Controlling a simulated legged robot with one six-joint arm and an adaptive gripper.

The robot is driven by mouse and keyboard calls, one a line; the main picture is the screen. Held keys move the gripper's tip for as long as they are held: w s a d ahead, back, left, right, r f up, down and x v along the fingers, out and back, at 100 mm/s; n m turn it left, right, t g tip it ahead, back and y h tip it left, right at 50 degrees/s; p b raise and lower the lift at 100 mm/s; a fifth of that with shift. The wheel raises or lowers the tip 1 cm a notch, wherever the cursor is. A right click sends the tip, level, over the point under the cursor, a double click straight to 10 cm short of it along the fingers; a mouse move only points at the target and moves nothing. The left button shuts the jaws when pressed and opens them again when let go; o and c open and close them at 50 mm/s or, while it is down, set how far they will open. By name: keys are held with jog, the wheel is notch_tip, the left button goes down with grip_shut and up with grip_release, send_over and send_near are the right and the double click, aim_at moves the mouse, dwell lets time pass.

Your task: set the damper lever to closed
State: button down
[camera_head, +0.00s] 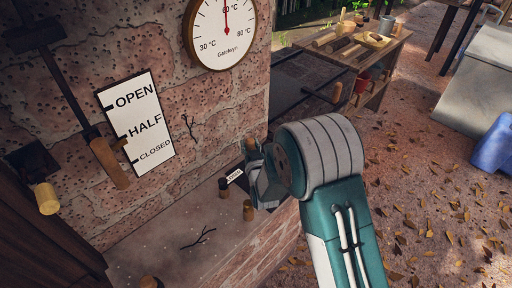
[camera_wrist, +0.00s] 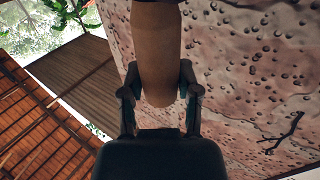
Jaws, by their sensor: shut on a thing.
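The damper lever (camera_head: 76,97) is a dark rod on the brick wall at the left, with a brown wooden handle (camera_head: 108,163) hanging at its lower end. The handle is beside the lower part of the white OPEN, HALF, CLOSED plate (camera_head: 146,127), near the HALF and CLOSED marks. My gripper (camera_head: 258,168) is well to the right of this handle, by the wall's corner above the ledge. In the wrist view, my gripper (camera_wrist: 160,92) is shut on a tapered brown wooden handle (camera_wrist: 156,45). What that handle belongs to is hidden.
A round thermometer dial (camera_head: 225,32) is on the wall above. Wooden knobs (camera_head: 223,188) and a small label (camera_head: 235,176) are near my gripper on the ledge (camera_head: 165,250). A yellow-ended peg (camera_head: 47,199) sticks out at the left. A wooden table (camera_head: 372,72) stands behind.

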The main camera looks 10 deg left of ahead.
jog(key=shift+w+a, duration=0.25)
jog(key=shift+a, duration=0.25)
jog(key=shift+w+a, duration=0.2)
jog(key=shift+a, duration=0.25)
jog(key=shift+c, duration=1.5)
grip_release()
jog(key=shift+a, duration=0.1)
jog(key=v, duration=0.7)
jog(key=shift+s, duration=0.2)
jog(key=shift+f, duration=0.1)
